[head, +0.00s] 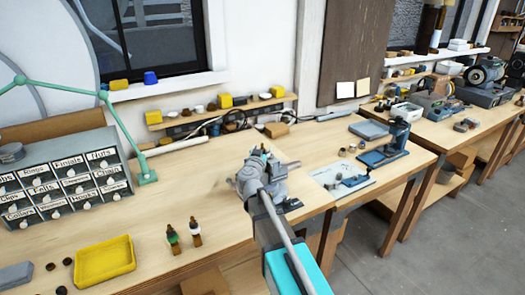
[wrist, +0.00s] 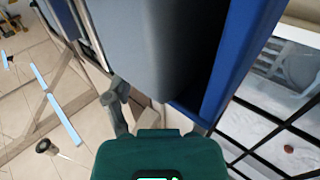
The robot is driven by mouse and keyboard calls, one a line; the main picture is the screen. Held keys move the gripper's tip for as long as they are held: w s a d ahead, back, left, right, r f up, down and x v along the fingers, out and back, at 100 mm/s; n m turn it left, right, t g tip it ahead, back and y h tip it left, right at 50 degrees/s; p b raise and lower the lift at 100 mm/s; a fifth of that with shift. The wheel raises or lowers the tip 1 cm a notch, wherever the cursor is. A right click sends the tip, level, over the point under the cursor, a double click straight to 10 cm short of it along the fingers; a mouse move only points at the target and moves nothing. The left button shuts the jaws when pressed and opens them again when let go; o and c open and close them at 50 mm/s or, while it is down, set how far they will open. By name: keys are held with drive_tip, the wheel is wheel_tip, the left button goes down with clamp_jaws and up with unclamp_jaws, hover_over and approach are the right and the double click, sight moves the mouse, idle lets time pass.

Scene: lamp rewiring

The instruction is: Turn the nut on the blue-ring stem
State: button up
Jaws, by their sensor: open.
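Two small dark brown upright stems stand on the near bench. I cannot make out a blue ring or a nut on either. My gripper (wrist: 160,108) is open in the wrist view, in front of a large grey and blue surface very close to the camera. No stem shows between its fingers. In the head view my arm reaches over the bench's right part, apart from the two stems, and its fingers are hard to make out.
A yellow tray (head: 104,262) lies at the front left, with small dark pieces beside it. A labelled drawer cabinet (head: 65,180) and a green lamp arm (head: 122,131) stand behind. A blue-based press (head: 384,156) is on the right bench.

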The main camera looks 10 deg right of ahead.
drive_tip(key=v, duration=1.2)
drive_tip(key=shift+d, duration=0.1)
